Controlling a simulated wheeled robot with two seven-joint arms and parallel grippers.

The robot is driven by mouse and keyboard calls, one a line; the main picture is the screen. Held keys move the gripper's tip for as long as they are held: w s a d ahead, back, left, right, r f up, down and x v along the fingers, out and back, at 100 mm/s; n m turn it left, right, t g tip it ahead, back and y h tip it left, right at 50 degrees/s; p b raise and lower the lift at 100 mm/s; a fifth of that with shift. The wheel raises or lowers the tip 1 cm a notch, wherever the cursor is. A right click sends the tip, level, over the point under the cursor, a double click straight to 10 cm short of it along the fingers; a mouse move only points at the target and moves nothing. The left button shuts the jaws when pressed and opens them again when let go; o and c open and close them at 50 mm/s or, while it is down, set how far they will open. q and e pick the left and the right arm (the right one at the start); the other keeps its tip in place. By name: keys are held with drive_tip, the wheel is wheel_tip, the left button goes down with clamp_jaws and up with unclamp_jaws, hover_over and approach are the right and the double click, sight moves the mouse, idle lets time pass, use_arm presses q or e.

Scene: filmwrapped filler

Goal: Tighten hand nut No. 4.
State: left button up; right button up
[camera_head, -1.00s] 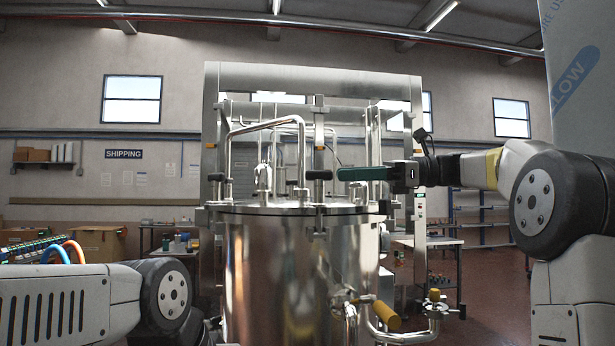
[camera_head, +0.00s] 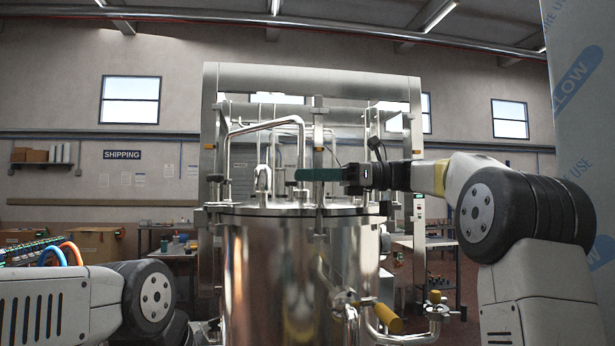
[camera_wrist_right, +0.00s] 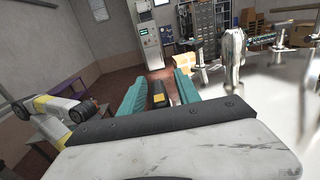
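The steel tank (camera_head: 290,270) stands upright in the middle of the head view, with clamp bolts around its lid. My right gripper (camera_head: 320,174) reaches in from the right at lid-top height, its teal fingers level over the front bolt. In the wrist view, the right gripper (camera_wrist_right: 160,88) has its two fingers apart. A black hand nut bar with a yellow tag (camera_wrist_right: 158,97) appears between them, with gaps at the sides. In the head view the fingers hide this nut. I cannot read its number. My left gripper is out of view; only the left arm shows.
Another black hand nut (camera_head: 215,177) sits at the lid's left. A bent steel pipe (camera_head: 265,125) rises above the lid, and a steel frame (camera_head: 320,78) spans behind it. A film-wrapped block (camera_head: 580,120) stands at the far right. Valves with yellow caps (camera_head: 388,318) stick out low.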

drive_tip(key=shift+a, duration=0.3)
clamp_jaws()
